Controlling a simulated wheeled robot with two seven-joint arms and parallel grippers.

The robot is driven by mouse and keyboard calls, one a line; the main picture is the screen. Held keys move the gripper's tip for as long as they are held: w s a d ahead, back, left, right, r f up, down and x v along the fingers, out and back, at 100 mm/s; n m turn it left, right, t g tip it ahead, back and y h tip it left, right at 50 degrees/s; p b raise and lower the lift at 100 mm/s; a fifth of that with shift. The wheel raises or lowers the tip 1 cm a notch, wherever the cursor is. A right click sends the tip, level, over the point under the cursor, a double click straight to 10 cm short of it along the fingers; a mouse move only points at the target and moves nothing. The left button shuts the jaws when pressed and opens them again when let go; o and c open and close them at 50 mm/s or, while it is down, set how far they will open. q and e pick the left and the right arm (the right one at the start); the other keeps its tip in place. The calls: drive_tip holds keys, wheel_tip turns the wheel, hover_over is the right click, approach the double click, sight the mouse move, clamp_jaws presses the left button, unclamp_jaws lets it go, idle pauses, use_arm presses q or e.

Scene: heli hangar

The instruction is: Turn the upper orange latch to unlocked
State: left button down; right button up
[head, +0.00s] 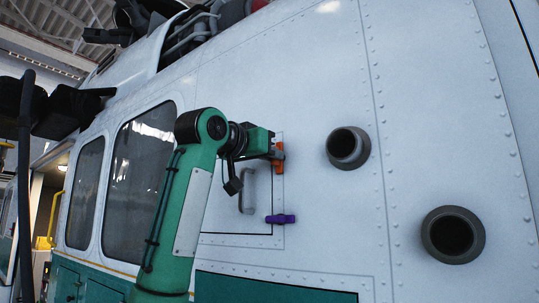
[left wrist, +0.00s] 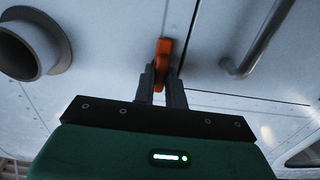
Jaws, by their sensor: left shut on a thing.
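The upper orange latch (head: 280,157) is on the white helicopter side, at the right edge of a panel door. In the head view it stands about upright, partly covered by my left gripper (head: 276,155). In the left wrist view the orange latch (left wrist: 163,55) sits between the two fingers of my left gripper (left wrist: 161,76), which is shut on it. Its far part shows beyond the fingertips. A purple latch (head: 280,219) lies level below it on the same door edge. My right gripper is not in view.
A grey door handle (head: 247,190) is just left of the latches and also shows in the left wrist view (left wrist: 262,40). Two dark round pipes (head: 348,147) (head: 453,235) stick out at the right. Windows (head: 137,165) are at the left, behind my arm.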

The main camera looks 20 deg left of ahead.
use_arm(q)
drive_tip(key=c, duration=1.4)
unclamp_jaws()
drive_tip(key=shift+w, duration=0.1)
drive_tip(key=shift+c, duration=0.2)
drive_tip(key=b+v, duration=0.7)
drive_tip(key=v, duration=0.6)
drive_tip(key=shift+s, duration=0.4)
